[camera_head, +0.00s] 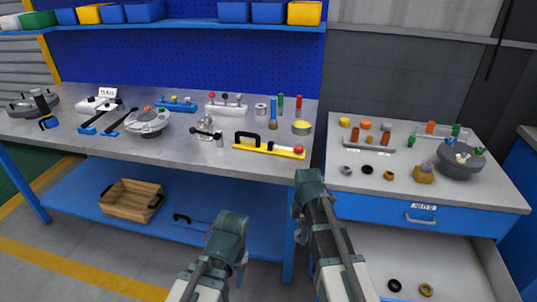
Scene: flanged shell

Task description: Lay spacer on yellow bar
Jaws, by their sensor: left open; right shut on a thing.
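The yellow bar (262,149) lies near the front edge of the grey workbench, with a black handle and a red knob on it. Several small rings that could be spacers lie on the right-hand cabinet: a grey one (347,170), a black one (367,170) and a brass one (389,175). My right gripper (298,236) hangs in front of the gap between bench and cabinet, below the bar's right end. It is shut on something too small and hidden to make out. My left gripper (240,268) is open, low in front of the bench; its fingertips are hard to see.
The workbench (185,153) carries a round flanged shell (148,121), clamps and tools behind and left of the bar. The cabinet's drawer (430,262) is open, with a black ring (394,285) and a brass ring (427,289) inside. A wooden crate (131,199) stands on the lower shelf.

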